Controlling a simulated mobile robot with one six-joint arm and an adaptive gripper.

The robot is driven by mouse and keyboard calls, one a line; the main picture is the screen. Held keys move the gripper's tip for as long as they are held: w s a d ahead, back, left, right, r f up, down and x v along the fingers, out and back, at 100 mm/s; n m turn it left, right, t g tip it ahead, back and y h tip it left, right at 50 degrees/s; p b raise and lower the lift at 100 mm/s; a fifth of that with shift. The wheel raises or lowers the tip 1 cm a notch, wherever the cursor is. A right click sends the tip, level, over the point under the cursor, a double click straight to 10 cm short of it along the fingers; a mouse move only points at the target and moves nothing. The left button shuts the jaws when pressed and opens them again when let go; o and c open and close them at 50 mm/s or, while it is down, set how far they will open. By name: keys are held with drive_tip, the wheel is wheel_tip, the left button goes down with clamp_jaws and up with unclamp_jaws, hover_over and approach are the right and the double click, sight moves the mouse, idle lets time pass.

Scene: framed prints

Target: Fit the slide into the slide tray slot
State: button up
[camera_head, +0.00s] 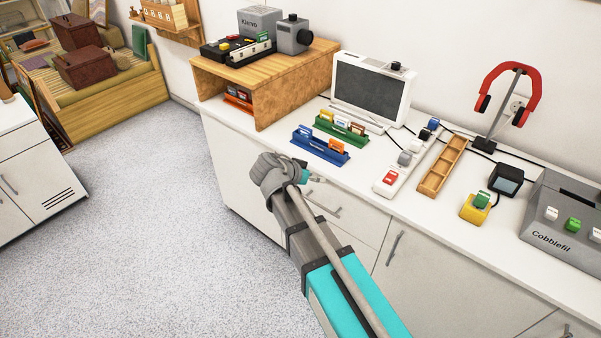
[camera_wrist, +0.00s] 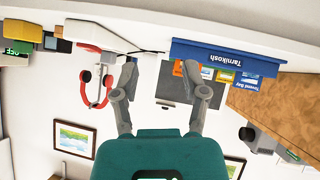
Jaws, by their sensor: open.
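A blue slide tray (camera_head: 320,151) stands on the white counter near its front edge. It holds upright slides, among them a blue-and-white slide (camera_head: 305,131) and an orange slide (camera_head: 336,145). A green slide tray (camera_head: 342,132) with several slides stands just behind it. In the wrist view the blue tray (camera_wrist: 222,57) reads "Tarnikosh" and appears upside down, with a blue slide (camera_wrist: 250,83) at its right end. My gripper (camera_head: 316,179) is by the counter's front edge, in front of the blue tray and apart from it. In the wrist view my gripper (camera_wrist: 160,78) is open and empty.
A wooden compartment tray (camera_head: 442,166), a white power strip (camera_head: 408,160) and a yellow box (camera_head: 474,209) stand to the right. A white-framed screen (camera_head: 371,87) and red headphones (camera_head: 512,82) stand behind. A wooden shelf unit (camera_head: 268,83) stands left.

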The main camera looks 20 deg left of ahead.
drive_tip(key=s+d+f+n+g+y, duration=0.1)
drive_tip(key=s+d+f+g+y, duration=0.1)
drive_tip(key=d, duration=0.9)
drive_tip(key=s+d+f+n+g+y, duration=0.1)
drive_tip(key=s+d+f+g+y, duration=0.1)
drive_tip(key=d, duration=0.9)
drive_tip(key=s+d+f+n+g+y, duration=0.1)
drive_tip(key=s+d+f+g+y, duration=0.1)
drive_tip(key=d, duration=1)
drive_tip(key=s+f+g, duration=0.1)
drive_tip(key=s+g, duration=0.1)
drive_tip(key=s, duration=0.1)
drive_tip(key=shift+s+f+n+g, duration=0.2)
drive_tip(key=shift+n+g, duration=0.1)
